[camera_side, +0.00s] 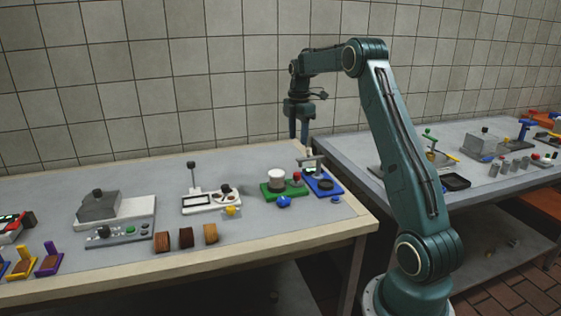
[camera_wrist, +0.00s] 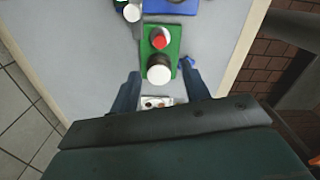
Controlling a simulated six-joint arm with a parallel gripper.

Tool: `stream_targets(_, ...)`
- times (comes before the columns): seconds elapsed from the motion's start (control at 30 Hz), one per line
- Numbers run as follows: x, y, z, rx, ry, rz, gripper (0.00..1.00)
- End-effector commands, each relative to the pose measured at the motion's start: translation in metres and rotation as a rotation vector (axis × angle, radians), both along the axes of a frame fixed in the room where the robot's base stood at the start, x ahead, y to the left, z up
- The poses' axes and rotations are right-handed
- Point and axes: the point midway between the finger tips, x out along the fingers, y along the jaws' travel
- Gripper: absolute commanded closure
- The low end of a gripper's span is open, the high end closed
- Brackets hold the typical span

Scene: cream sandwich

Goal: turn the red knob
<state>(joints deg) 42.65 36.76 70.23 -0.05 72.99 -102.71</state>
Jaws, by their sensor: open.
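The red knob (camera_side: 297,177) stands at the right end of a green base (camera_side: 272,195) near the right end of the left table. It also shows in the wrist view (camera_wrist: 160,40) on the green base (camera_wrist: 173,38). A white-topped dark cylinder (camera_side: 277,176) stands on the same base; in the wrist view its white top (camera_wrist: 159,75) lies between my fingers and the knob is farther up. My gripper (camera_side: 299,140) hangs above the device, pointing down, apart from it. In the wrist view my gripper (camera_wrist: 163,75) is open, with nothing held.
A blue device (camera_side: 324,186) with a raised lever stands right of the green base. A small blue part (camera_side: 284,202) sits at the green base's front edge. A white panel (camera_side: 211,203) lies to the left, with several brown blocks (camera_side: 185,237) in front. The table's edge is close on the right.

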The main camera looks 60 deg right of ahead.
Motion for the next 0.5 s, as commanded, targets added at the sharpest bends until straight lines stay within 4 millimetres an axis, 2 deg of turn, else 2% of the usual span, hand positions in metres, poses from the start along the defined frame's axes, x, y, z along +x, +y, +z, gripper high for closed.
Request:
stream_targets(0.27,-0.001,0.001,-0.027,0.003,0.003,-0.002,0.54)
stream_targets(0.5,0.0,0.001,-0.062,0.003,0.003,-0.002,0.54)
